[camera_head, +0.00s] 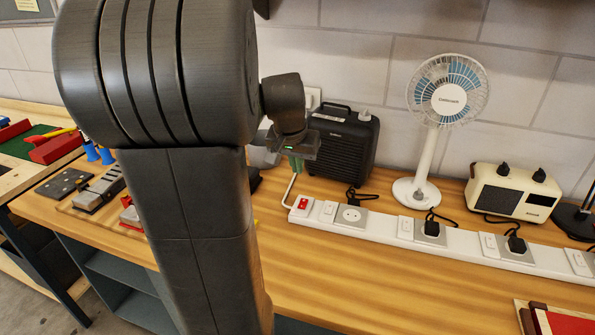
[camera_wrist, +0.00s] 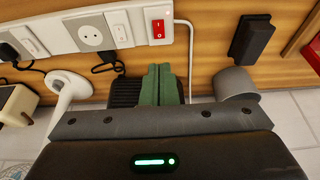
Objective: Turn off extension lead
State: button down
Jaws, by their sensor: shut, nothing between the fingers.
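The white extension lead (camera_head: 465,247) lies along the bench, with sockets, small white switches and a red switch (camera_head: 302,203) at its left end. In the wrist view the lead (camera_wrist: 65,38) runs across the top left, and the red switch (camera_wrist: 158,26) shows a white mark. Which way the switch is set I cannot tell. My gripper (camera_head: 296,165) is above and slightly left of the red switch, apart from it. In the wrist view its green fingers (camera_wrist: 161,72) are together, empty, and point toward the switch.
A black speaker-like box (camera_head: 343,145), a white fan (camera_head: 447,100) and a cream radio (camera_head: 512,192) stand behind the lead. Black plugs (camera_head: 432,229) sit in some of its sockets. Tools and blocks lie at left. Bare wood (camera_head: 370,285) is clear in front of the lead.

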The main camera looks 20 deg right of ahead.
aim_at(305, 200)
jog(key=shift+w+d+r, duration=0.1)
jog(key=shift+w+d, duration=0.25)
jog(key=shift+d, duration=0.15)
jog(key=p+x, duration=0.1)
jog(key=x, duration=1.2)
jog(key=shift+s+a, duration=0.15)
jog(key=shift+f, duration=0.55)
